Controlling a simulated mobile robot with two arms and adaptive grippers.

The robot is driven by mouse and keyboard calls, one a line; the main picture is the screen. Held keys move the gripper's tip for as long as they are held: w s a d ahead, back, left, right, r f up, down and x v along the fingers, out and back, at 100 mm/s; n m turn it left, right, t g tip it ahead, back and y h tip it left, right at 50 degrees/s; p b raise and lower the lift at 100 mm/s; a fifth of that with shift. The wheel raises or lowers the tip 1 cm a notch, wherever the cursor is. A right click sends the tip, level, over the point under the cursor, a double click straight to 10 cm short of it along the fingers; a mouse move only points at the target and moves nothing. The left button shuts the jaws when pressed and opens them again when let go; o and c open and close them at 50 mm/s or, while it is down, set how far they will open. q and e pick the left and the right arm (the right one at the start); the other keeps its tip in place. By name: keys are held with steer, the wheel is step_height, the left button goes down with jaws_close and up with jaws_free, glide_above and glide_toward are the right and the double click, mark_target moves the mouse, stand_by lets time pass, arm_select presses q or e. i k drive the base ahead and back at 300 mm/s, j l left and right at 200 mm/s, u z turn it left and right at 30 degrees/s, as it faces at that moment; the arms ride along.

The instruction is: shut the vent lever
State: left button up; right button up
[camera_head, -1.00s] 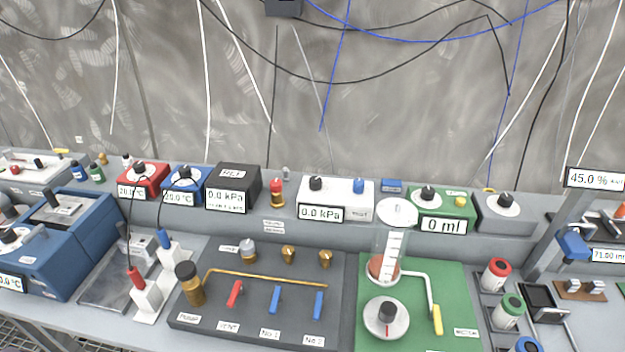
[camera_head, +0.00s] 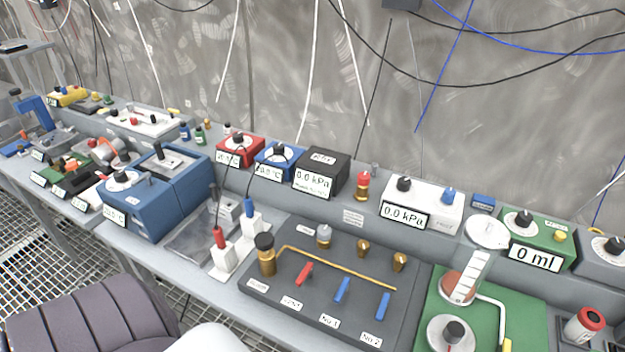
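The vent lever is a small red handle (camera_head: 304,273) on a dark grey panel (camera_head: 262,297), just behind a label that reads VENT. It lies at a slant, its upper end leaning right. Two blue levers, No 1 (camera_head: 342,290) and No 2 (camera_head: 383,306), stand to its right on the same panel. A brass pipe (camera_head: 335,268) runs behind the levers, from a black-capped brass knob (camera_head: 266,256) labelled PUMP at the left. Neither of my grippers shows in the view, and nothing touches the lever.
A white box (camera_head: 425,207) reading 0.0 kPa stands behind the panel. Plugs with red and blue tops (camera_head: 222,252) stand left of it. A green board (camera_head: 520,315) with a tilted cylinder lies right. A purple-grey ribbed surface (camera_head: 90,315) fills the lower left over grating.

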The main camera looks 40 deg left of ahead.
mark_target(307, 271)
steer(key=j+u, duration=0.3)
steer(key=u, duration=0.2)
steer(key=i+j+u, duration=0.1)
steer(key=j+u, duration=0.15)
steer(key=u, duration=0.25)
